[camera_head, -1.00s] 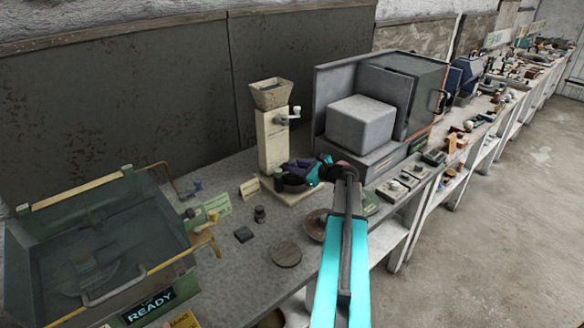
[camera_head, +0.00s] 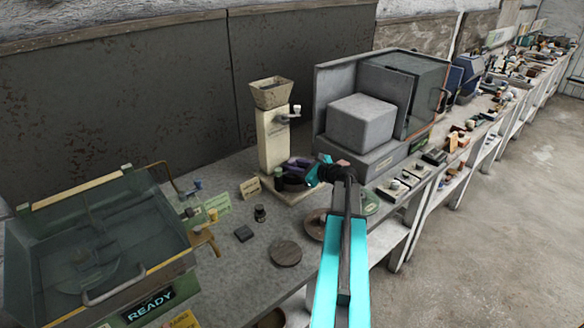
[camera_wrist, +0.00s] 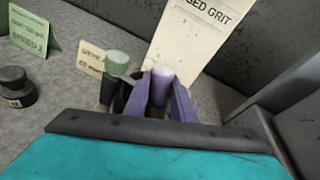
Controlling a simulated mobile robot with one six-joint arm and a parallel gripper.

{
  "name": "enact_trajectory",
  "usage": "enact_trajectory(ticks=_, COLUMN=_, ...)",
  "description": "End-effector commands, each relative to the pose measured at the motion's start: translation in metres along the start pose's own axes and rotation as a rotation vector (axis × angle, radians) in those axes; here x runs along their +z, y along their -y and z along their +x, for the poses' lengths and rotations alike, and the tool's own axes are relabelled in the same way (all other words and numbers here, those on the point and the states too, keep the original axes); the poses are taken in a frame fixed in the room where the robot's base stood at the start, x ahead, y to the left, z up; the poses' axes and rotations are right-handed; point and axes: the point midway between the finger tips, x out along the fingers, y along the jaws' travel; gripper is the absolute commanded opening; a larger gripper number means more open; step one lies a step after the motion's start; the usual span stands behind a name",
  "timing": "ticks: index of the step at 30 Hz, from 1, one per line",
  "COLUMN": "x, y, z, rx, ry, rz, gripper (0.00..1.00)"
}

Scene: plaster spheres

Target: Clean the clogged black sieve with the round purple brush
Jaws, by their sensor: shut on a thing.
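My gripper (camera_head: 294,169) is over the base of the cream hopper stand. Its two purple fingers show in the wrist view (camera_wrist: 163,103), shut on a pale purple round handle (camera_wrist: 162,78), which I take for the purple brush. The brush's lower end is hidden behind the fingers and the teal wrist part. A black round thing (camera_wrist: 122,96), likely the sieve, lies just behind and below the fingers; it also shows in the head view (camera_head: 292,184). I cannot tell whether the brush touches it, nor see its mesh.
The cream hopper stand (camera_head: 273,140) rises right behind my gripper. A green-topped cylinder (camera_wrist: 117,62) stands close by on the left. A grey cabinet (camera_head: 360,125) is to the right. A wooden disc (camera_head: 286,253) and a glass-lidded tank (camera_head: 95,235) are nearer.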

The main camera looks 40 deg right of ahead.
Motion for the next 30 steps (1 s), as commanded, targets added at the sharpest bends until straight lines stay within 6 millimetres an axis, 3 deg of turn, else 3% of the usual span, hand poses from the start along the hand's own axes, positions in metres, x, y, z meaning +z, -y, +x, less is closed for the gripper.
enact_trajectory(ticks=1, x=0.003, y=-0.015, z=0.005, rx=0.036, ry=0.007, rz=0.0, gripper=0.0)
enact_trajectory(ticks=4, x=0.002, y=-0.015, z=0.005, rx=0.036, ry=0.007, rz=0.001, gripper=0.0)
enact_trajectory(ticks=30, x=-0.002, y=0.009, z=0.001, rx=0.025, ry=0.006, rz=0.0, gripper=0.0)
